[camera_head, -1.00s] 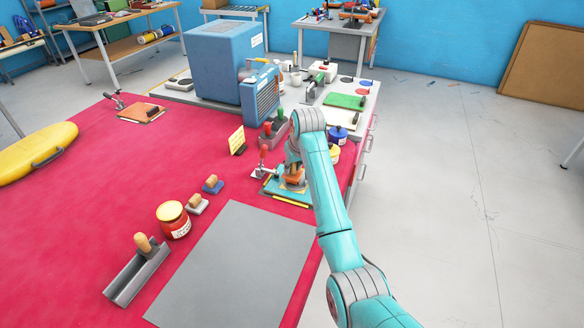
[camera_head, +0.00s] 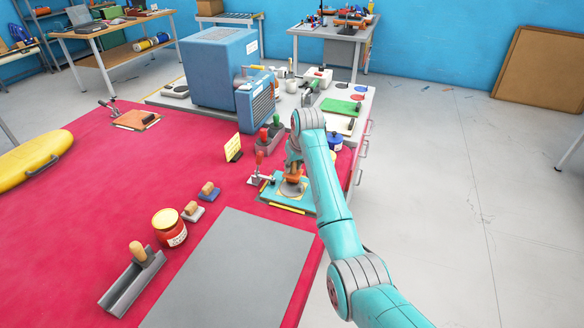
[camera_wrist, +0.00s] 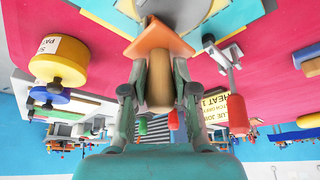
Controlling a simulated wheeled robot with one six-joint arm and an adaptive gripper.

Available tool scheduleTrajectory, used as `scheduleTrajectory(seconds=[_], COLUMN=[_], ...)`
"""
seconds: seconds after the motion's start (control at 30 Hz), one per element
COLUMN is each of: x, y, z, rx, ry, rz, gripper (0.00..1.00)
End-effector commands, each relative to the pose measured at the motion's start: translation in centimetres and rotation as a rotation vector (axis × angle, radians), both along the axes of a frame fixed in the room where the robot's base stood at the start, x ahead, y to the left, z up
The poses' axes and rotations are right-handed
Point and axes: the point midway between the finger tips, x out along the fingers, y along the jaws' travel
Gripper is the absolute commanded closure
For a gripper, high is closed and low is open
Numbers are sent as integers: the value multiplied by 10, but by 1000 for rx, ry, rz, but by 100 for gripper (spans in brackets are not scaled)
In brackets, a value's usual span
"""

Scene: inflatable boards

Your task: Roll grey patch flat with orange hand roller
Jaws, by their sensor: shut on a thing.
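My gripper (camera_wrist: 158,92) is shut on the wooden handle of the orange hand roller (camera_wrist: 160,42). The handle stands between the two fingers, with the orange part beyond the fingertips. In the head view my gripper (camera_head: 293,163) is over the teal board (camera_head: 271,192) near the table's right edge, partly covered by my arm. The grey patch (camera_head: 291,189) shows as a round shape on this board, just below the roller in the picture. In the wrist view the grey patch (camera_wrist: 178,8) is partly behind the roller. I cannot tell whether the roller touches it.
A red-handled clamp (camera_head: 259,168) stands at the board's left. A yellow sign (camera_head: 233,147) and blue machine (camera_head: 226,75) are farther back. The red table's left middle is clear.

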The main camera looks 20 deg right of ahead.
Motion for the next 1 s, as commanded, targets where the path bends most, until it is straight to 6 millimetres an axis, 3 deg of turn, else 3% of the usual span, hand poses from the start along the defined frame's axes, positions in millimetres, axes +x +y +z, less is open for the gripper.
scheduleTrajectory(seconds=[1.0], x=[-27], y=[20], z=[0], rx=[-1], ry=[2], rz=[1], gripper=[100])
